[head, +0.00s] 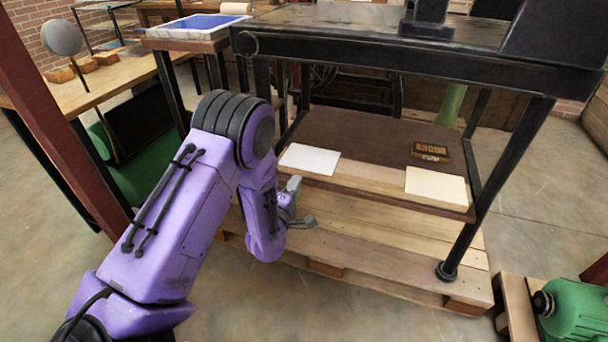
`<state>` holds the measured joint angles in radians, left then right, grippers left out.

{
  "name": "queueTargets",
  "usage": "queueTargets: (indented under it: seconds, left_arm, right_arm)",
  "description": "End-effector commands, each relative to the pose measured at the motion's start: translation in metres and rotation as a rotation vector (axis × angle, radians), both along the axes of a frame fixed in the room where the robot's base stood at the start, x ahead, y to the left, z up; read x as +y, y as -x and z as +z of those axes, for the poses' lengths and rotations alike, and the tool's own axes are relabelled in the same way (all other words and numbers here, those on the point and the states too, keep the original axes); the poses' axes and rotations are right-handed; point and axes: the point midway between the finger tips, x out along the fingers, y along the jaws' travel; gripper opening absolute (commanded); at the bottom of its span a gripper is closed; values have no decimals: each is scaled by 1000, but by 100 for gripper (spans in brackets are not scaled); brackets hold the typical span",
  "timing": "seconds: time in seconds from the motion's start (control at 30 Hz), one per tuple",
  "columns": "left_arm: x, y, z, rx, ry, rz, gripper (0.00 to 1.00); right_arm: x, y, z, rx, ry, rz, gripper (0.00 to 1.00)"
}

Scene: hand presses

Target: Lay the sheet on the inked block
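A white sheet (310,159) lies flat on the left front of the dark lower shelf (365,150) under a black press table. A cream sheet or thin board (436,186) lies at the right front of the same shelf. A small dark block with raised orange-brown letters (431,149) sits behind the cream piece, apart from it. My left gripper (300,203) is just in front of the shelf's front edge, below the white sheet in the picture. Its grey fingers are spread, with nothing seen between them. My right gripper is out of view.
The black tabletop (400,50) overhangs the shelf, and a black leg (497,195) stands at its right front. A wooden pallet (400,258) lies below. A blue-lined tray (198,25) stands back left, and a green motor (575,310) bottom right. The shelf's middle is clear.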

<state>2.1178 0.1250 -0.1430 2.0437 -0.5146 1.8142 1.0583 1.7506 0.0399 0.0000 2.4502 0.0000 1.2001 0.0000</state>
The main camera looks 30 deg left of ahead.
Motion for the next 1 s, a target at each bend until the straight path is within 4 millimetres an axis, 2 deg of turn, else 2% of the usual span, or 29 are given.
queueTargets:
  seconds: [0.2, 0.4, 0.77, 0.8, 0.9, 1.0]
  left_arm:
    - [9, -38, -3, -1, -1, 1, 20]
    - [15, -62, -2, 2, -1, 1, 20]
    - [17, -70, -1, 5, -2, 1, 20]
    - [17, -70, -1, 5, -2, 1, 19]
    - [17, -70, -1, 5, -2, 1, 2]
    - [17, -69, -1, 5, -2, 1, 0]
  right_arm:
    - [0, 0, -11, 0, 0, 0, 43]
    - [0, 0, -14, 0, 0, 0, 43]
    - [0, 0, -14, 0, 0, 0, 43]
    - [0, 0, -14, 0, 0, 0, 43]
    - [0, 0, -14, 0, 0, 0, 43]
    - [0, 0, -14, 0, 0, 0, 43]
